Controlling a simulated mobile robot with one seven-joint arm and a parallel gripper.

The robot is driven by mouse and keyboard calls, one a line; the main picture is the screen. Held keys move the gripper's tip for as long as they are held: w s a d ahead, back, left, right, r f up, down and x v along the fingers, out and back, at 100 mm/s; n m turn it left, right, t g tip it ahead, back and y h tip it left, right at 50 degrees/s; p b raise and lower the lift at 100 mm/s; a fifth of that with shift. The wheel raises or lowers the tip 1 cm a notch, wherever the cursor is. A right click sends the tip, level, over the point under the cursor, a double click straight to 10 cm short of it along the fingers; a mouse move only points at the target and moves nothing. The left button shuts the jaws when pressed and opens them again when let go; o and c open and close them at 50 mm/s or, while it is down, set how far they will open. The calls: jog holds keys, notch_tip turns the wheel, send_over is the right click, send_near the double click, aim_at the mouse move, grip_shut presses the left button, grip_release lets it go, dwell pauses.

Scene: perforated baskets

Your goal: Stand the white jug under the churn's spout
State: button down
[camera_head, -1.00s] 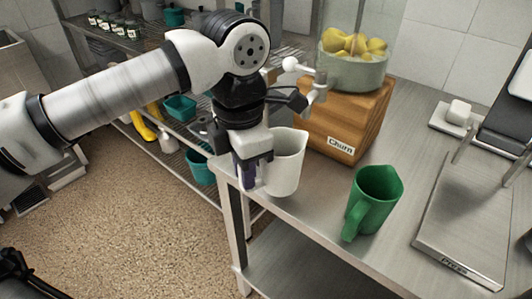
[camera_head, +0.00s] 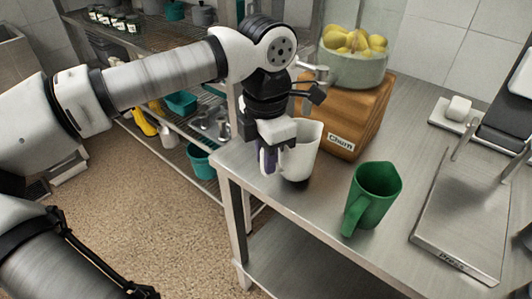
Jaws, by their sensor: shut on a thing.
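The white jug (camera_head: 306,155) is at the left end of the steel table, just in front of the wooden churn box. My gripper (camera_head: 268,160) is shut on the jug's handle at its left side. The jug is upright; a dark shadow shows by its base, and I cannot tell whether it touches the table. The churn (camera_head: 345,125) is a wooden box labelled "Churn" with a grey-green bowl of yellow fruit on top. Its spout (camera_head: 318,72) sticks out at the upper left, above and behind the jug, partly hidden by my gripper.
A green jug (camera_head: 374,195) stands on the table (camera_head: 300,215) right of the white jug. A metal press (camera_head: 465,220) stands further right, with a white block (camera_head: 457,108) behind it. Wire shelves (camera_head: 185,125) with teal containers stand behind at left. The table's left edge is close to my gripper.

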jog(key=shift+f+b, duration=0.35)
jog(key=shift+f, duration=0.1)
jog(key=c, duration=1.3)
grip_release()
jog(key=shift+r, duration=0.1)
notch_tip(320, 180, up, 13)
jog(key=shift+r+p, duration=0.1)
jog(key=shift+p, duration=0.4)
